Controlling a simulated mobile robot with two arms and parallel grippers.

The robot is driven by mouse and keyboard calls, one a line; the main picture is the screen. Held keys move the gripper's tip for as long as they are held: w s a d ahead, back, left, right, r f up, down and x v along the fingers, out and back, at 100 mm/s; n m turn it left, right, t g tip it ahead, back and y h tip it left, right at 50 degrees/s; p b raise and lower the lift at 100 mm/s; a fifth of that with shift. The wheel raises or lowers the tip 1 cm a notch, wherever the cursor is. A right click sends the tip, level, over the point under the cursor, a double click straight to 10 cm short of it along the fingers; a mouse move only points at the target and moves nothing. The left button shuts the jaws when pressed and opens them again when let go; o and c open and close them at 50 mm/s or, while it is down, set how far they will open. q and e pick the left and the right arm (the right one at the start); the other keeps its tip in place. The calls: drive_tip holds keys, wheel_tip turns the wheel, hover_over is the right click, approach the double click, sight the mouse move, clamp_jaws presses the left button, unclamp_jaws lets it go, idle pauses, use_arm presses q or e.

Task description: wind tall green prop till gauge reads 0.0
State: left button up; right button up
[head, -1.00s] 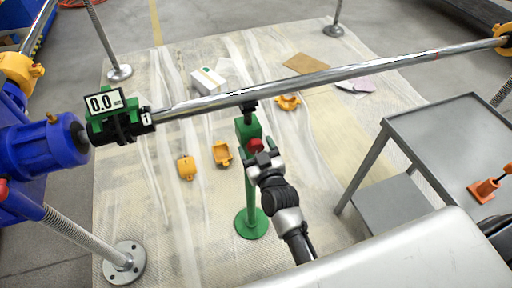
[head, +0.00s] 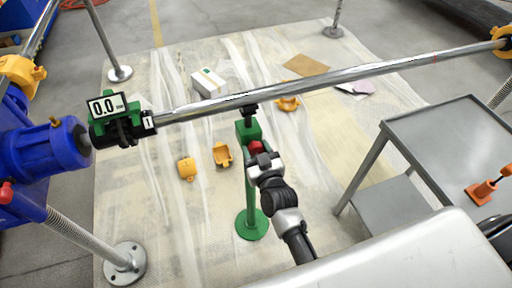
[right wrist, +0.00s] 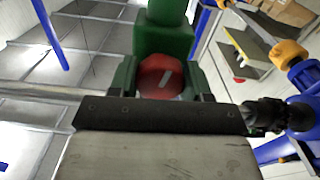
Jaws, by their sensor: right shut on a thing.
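The tall green prop (head: 250,190) stands upright on its round base, its black top (head: 249,110) just under the long silver shaft (head: 300,85); I cannot tell whether they touch. A red knob (head: 256,147) is on the prop's green head. My right gripper (head: 258,156) is shut on this knob, and in the right wrist view the knob (right wrist: 161,76) shows a pale mark on its face. The gauge (head: 106,106) on the shaft's left end reads 0.0. My left gripper is not in view.
A grey cart (head: 440,135) stands to the right, with an orange item (head: 483,192) on it. Yellow-orange parts (head: 222,155) and a white box (head: 208,83) lie on the sheeted floor. A blue machine (head: 45,150) fills the left. The shaft passes above the prop.

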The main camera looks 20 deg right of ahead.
drive_tip(key=shift+r+m+p, duration=0.2)
drive_tip(key=shift+m+p, duration=0.1)
drive_tip(key=shift+p, duration=0.05)
drive_tip(key=shift+f, duration=0.2)
drive_tip(key=o, duration=0.9)
drive_tip(key=s, duration=1)
drive_tip(key=shift+s+d, duration=0.2)
drive_tip(key=shift+s, duration=0.2)
idle(0.6)
